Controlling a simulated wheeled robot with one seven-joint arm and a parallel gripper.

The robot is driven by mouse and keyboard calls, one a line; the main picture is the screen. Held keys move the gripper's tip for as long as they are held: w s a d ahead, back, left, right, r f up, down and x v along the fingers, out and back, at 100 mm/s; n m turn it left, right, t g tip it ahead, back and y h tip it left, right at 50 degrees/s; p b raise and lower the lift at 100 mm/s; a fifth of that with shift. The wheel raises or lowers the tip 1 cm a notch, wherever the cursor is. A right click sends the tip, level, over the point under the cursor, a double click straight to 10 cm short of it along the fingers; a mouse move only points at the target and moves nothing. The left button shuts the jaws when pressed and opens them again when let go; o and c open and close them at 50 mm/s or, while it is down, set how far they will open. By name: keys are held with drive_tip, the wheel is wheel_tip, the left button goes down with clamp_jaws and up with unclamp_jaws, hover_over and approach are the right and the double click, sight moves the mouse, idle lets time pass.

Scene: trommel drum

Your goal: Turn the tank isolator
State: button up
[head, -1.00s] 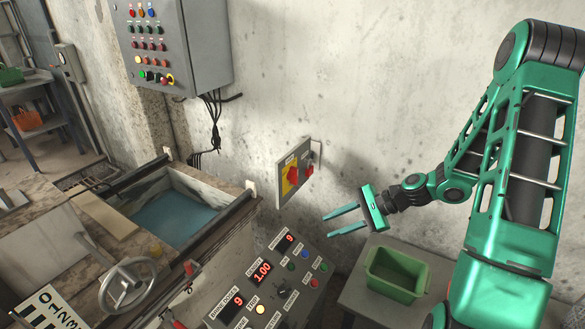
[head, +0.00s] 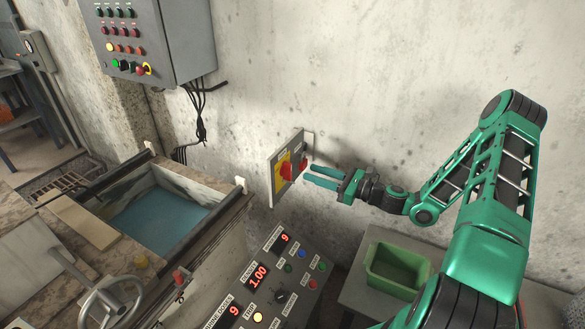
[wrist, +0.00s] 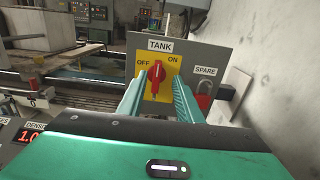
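The tank isolator is a red rotary knob (wrist: 156,76) on a yellow plate (wrist: 172,90) labelled TANK, with OFF at upper left and ON at upper right. In the wrist view the knob stands roughly upright between the two labels. In the head view the red knob (head: 286,171) shows on the grey wall panel (head: 275,187). My gripper (head: 308,174) is open and points at the panel from the right. In the wrist view its teal fingers lie one on each side of the knob, apart from each other. I cannot tell whether they touch it.
A SPARE switch with a red padlock-like part (wrist: 204,101) is right of the knob, close to my right finger. Below are a sloped control console (head: 262,285) and a green bin (head: 397,271). A water tank (head: 160,214) lies left; a control cabinet (head: 160,40) hangs above.

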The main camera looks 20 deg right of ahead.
sight(291, 166)
drive_tip(key=x, duration=0.8)
drive_tip(key=shift+a+f, duration=0.1)
drive_tip(key=shift+a, duration=0.15)
drive_tip(key=shift+c, duration=0.6)
clamp_jaws()
drive_tip(key=shift+d, duration=0.15)
